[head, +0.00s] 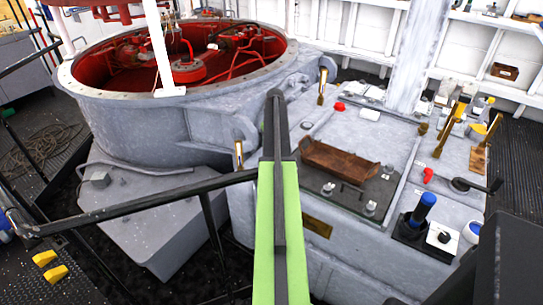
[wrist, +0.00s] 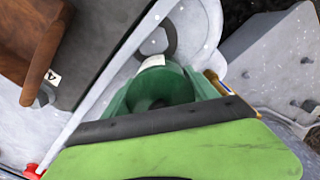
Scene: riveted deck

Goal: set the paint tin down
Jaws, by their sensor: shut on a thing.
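My gripper (wrist: 165,88) shows in the wrist view as dark green, rounded parts behind a black bar and a light green cover. It is shut on the paint tin, which is mostly hidden by the gripper itself. A small cream patch (wrist: 151,62) shows just past the fingertips and may be part of the tin; I cannot tell. Below it lies pale grey metal with a dark ring. In the head view my green arm reaches up the middle, and neither the fingertips nor the tin can be made out there.
A brown tray (head: 340,160) lies on the grey housing, right of my arm; it also shows in the wrist view (wrist: 28,45). A round grey hatch (head: 110,95) with a red interior stands at left. Brass levers and a blue-topped cylinder (head: 423,208) stand at right. A dark railing crosses in front.

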